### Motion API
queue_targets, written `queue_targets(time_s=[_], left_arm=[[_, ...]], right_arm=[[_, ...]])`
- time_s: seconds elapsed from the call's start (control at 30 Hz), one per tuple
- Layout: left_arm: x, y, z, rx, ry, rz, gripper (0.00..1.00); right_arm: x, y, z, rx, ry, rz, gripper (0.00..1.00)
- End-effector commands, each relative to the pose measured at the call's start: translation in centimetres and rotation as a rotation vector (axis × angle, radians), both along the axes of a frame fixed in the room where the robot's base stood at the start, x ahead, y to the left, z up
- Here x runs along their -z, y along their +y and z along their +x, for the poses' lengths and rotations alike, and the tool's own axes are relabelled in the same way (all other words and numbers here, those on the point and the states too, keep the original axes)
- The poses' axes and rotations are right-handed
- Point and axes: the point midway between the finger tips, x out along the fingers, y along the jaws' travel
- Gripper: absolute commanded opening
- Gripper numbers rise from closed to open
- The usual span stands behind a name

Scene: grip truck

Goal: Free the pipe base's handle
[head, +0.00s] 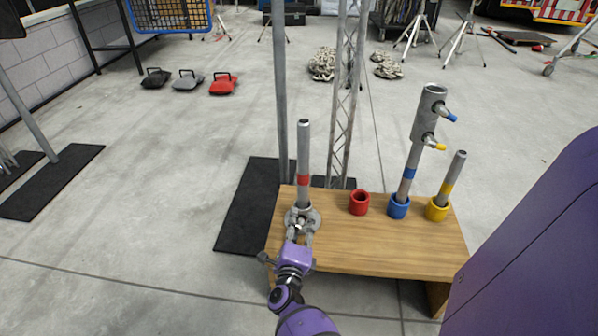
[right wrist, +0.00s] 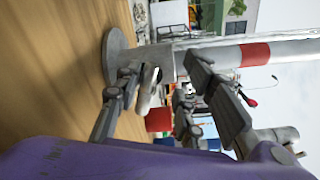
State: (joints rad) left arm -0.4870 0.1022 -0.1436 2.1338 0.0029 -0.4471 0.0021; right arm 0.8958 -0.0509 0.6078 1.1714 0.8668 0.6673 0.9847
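The grey pipe base (head: 312,217) stands at the left end of the wooden bench, with an upright grey pipe (head: 304,150) with a red band in it. In the right wrist view the scene is turned sideways: the base's round foot (right wrist: 115,57) is at left and the banded pipe (right wrist: 285,52) runs right. My right gripper (head: 300,227) is at the front of the base. Its fingers (right wrist: 163,88) are apart, with the pale handle (right wrist: 148,92) between them, nearer the left finger. Contact is not clear. My left gripper is out of view.
The wooden bench (head: 360,245) also carries a red ring (head: 359,203), a blue ring (head: 398,207) with a tall pipe, and a yellow ring (head: 437,209) with a short pipe. A post and a lattice truss (head: 347,100) stand close behind.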

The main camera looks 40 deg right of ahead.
Motion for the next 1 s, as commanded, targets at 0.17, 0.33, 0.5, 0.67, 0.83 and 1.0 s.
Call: queue_targets(time_s=[0.17, 0.33, 0.5, 0.67, 0.83, 1.0], left_arm=[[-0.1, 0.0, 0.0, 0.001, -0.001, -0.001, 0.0], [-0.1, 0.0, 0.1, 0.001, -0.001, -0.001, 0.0], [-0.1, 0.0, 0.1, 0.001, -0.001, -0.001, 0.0], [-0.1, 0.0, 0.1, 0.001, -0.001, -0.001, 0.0], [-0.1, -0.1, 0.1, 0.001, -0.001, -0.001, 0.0], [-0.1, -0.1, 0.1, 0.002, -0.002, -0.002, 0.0]], right_arm=[[-4.0, -0.2, 0.0, 0.008, -0.014, -0.009, 0.32], [-6.7, -0.2, -0.1, 0.008, -0.012, -0.008, 0.32], [-8.2, -0.2, -0.1, 0.007, -0.008, -0.008, 0.32], [-8.5, -0.2, -0.1, 0.006, -0.006, -0.007, 0.32], [-8.5, -0.2, 0.0, 0.005, -0.006, -0.008, 0.3], [-8.8, -0.7, -0.1, 0.0, 0.001, -0.028, 0.29]])
